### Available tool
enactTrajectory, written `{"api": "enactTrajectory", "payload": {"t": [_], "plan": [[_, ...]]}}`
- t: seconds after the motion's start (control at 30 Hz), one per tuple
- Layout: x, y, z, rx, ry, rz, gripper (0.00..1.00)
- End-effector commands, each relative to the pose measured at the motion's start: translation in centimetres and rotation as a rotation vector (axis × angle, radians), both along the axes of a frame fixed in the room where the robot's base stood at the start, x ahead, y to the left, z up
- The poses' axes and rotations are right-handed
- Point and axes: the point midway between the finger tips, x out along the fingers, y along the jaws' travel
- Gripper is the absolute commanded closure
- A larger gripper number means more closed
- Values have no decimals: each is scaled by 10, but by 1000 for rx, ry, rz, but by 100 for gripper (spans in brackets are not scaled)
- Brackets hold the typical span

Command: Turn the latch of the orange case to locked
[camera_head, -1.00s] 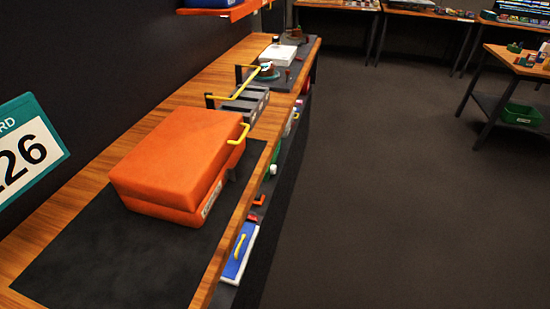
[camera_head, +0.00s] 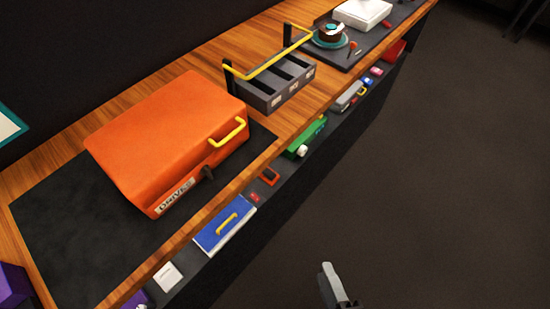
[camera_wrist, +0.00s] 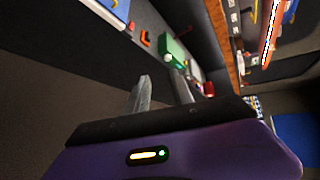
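The orange case (camera_head: 165,135) lies closed on a dark mat (camera_head: 80,240) on the wooden counter in the head view. A yellow handle (camera_head: 228,133) and a label (camera_head: 174,197) are on its front side. A small dark latch (camera_head: 208,174) sits on that side, between label and handle; its setting is too small to tell. My gripper (camera_head: 333,284) shows in part at the bottom of the head view, in front of the counter and well apart from the case. In the wrist view my gripper (camera_wrist: 162,90) has its two fingers apart with nothing between them.
A grey slotted box (camera_head: 270,88) and a yellow bar (camera_head: 270,60) on black posts stand beyond the case. The floor (camera_head: 430,200) at right is clear.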

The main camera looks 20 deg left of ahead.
Motion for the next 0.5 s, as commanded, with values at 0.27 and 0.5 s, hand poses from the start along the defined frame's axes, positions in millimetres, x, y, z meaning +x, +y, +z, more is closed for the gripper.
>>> {"api": "enactTrajectory", "payload": {"t": [0.27, 0.5], "plan": [[56, 144, 68, 748, 443, 147, 72], [67, 208, 124, 1055, 718, 262, 72]]}}
